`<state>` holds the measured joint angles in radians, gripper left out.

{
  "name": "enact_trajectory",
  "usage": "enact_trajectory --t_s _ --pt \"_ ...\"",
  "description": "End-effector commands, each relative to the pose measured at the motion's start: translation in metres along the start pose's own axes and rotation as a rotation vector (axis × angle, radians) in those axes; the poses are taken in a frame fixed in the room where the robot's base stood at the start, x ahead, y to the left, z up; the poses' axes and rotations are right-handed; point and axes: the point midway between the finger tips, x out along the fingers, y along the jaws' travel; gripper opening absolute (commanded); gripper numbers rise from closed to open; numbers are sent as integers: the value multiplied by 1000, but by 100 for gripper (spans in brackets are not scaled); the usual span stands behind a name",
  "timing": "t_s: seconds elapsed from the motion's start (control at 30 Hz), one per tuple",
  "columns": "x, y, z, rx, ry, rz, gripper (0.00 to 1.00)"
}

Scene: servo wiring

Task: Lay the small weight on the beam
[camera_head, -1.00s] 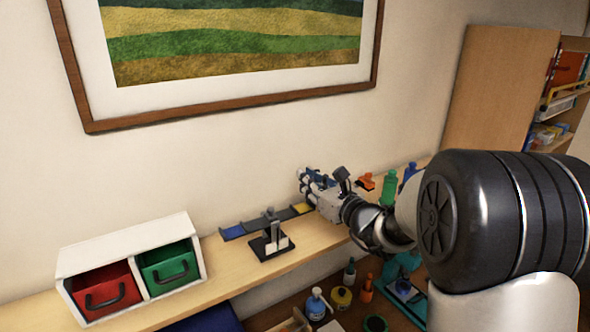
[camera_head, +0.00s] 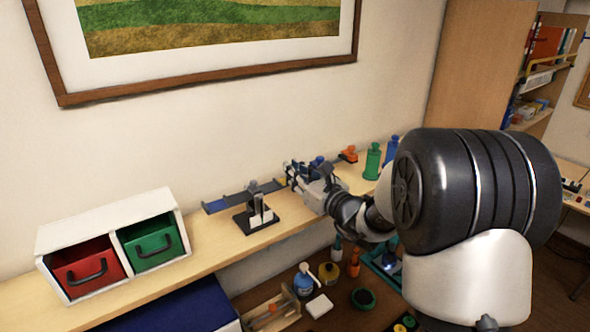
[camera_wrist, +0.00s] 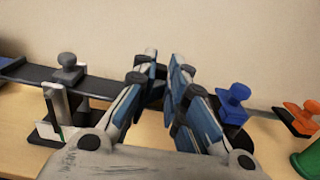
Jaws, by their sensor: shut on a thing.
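A blue knobbed weight (camera_wrist: 234,98) stands to the right, behind my right finger.
An orange knobbed piece (camera_head: 348,154) and green (camera_head: 373,161) and blue bottles stand further right on the shelf. A white bin unit (camera_head: 60,238) with red and green drawers stands at left. The wall is close behind the beam.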

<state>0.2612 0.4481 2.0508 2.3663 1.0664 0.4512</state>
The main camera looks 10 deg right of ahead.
Motion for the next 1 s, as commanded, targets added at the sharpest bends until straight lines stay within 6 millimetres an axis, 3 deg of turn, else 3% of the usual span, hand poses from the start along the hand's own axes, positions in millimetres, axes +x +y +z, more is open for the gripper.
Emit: enact_trajectory --t_s 0.4,0.43,0.8,1.0 --pt "0 0 -6 0 -1 0 1" --pt "0 0 -6 0 -1 0 13" --pt "0 0 -6 0 -1 0 38" --pt "0 0 -6 0 0 0 41"
